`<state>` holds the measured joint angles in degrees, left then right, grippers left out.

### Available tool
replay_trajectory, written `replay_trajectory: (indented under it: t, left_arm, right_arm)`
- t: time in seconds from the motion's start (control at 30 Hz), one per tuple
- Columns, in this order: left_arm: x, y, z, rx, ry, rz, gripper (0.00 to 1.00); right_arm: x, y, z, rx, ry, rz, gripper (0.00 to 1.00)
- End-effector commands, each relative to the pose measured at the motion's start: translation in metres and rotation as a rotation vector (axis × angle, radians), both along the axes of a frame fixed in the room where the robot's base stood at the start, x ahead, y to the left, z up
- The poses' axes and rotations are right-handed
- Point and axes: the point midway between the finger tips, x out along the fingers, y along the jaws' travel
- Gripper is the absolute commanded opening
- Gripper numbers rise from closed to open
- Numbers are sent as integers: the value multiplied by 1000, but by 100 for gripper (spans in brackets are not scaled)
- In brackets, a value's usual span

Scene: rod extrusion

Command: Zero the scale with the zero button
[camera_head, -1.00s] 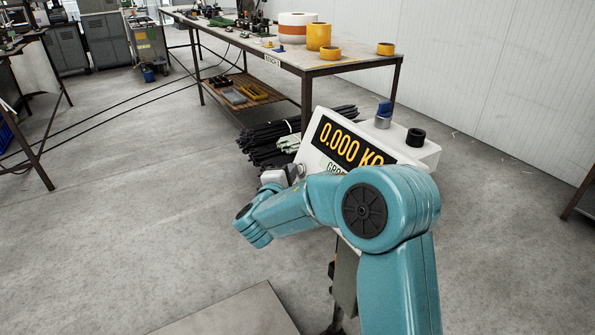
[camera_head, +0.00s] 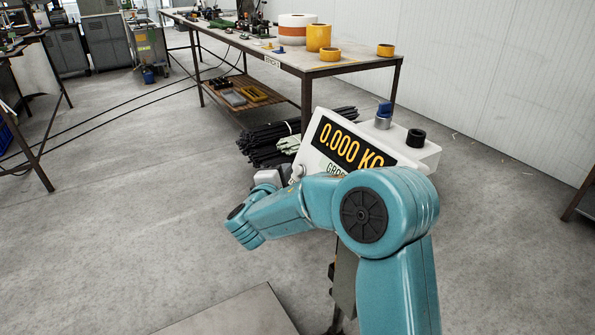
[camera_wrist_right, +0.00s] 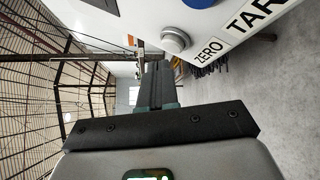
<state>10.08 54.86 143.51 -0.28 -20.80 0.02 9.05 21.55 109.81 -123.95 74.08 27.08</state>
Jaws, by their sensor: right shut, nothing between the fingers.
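The white scale indicator (camera_head: 318,147) stands in the middle of the head view. In the right wrist view, the round grey zero button (camera_wrist_right: 175,40) is on the white panel beside the ZERO label (camera_wrist_right: 206,55). My right gripper (camera_wrist_right: 158,84) is shut and empty. In that view its fingertips appear just below and left of the button; I cannot tell whether they touch it. My right arm covers the panel's lower part in the head view. My left gripper is not in view.
A blue button (camera_wrist_right: 198,3) and the TARE label (camera_wrist_right: 252,14) are near the zero button. A blue-topped lamp (camera_head: 384,115) and a black knob (camera_head: 416,138) sit on the indicator. A workbench (camera_head: 350,67) and black rods (camera_head: 268,140) are behind.

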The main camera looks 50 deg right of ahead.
Motion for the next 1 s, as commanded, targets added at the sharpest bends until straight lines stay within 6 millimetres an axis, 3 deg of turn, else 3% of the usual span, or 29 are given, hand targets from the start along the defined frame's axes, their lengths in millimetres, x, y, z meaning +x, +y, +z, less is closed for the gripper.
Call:
replay_trajectory:
  t: [0.17,0.63,1.0]
  left_arm:
    - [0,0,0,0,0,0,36]
    - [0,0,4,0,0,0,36]
    - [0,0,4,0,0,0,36]
  right_arm:
    - [1,2,1,-1,0,1,0]
    - [13,40,20,0,-1,3,0]
    - [14,43,21,0,0,1,0]
